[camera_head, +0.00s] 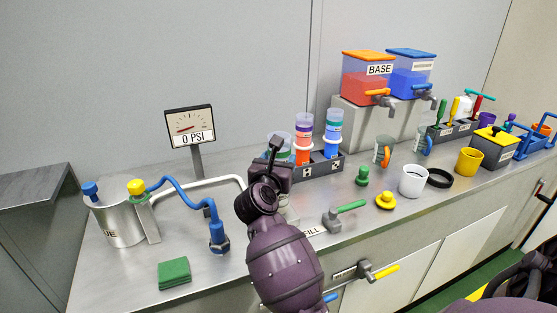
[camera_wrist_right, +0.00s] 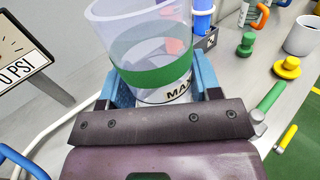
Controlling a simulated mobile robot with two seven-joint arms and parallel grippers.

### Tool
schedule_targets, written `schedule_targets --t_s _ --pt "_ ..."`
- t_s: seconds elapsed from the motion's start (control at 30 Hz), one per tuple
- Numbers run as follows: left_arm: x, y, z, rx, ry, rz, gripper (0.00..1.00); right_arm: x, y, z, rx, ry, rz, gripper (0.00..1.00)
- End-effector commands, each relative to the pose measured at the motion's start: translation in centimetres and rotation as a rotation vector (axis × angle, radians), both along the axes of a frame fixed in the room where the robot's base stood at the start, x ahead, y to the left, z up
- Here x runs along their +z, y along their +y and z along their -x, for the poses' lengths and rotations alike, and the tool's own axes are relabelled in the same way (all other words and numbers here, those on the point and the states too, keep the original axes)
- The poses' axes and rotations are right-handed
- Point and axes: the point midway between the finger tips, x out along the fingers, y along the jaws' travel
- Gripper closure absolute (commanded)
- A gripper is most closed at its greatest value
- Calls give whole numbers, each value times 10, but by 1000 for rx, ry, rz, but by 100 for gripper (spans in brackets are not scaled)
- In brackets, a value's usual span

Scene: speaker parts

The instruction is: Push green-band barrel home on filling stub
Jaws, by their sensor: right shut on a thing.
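The clear barrel with a green band (camera_wrist_right: 150,65) stands between the blue fingers of my right gripper (camera_wrist_right: 162,84) in the right wrist view. My left gripper is not in view.
A rack (camera_head: 325,166) with banded barrels stands just behind. A gauge (camera_head: 190,127) reads 0 PSI. A steel pot (camera_head: 117,223), blue hose (camera_head: 184,187) and green pad (camera_head: 174,272) are left. A green knob (camera_head: 362,176), yellow knob (camera_head: 386,201) and white cup (camera_head: 412,181) are right.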

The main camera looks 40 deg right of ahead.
Motion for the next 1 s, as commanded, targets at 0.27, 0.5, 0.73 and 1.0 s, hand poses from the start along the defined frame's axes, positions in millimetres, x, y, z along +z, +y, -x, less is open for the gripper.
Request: schedule_targets --t_s 0.27,0.5,0.73,1.0 --pt "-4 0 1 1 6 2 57 -6 0 0 0 0 0 69" --pt "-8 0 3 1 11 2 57 -11 0 0 0 1 1 69" --pt "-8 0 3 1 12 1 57 -12 0 0 0 -1 1 24" --pt "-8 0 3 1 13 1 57 -12 0 0 0 0 0 12"
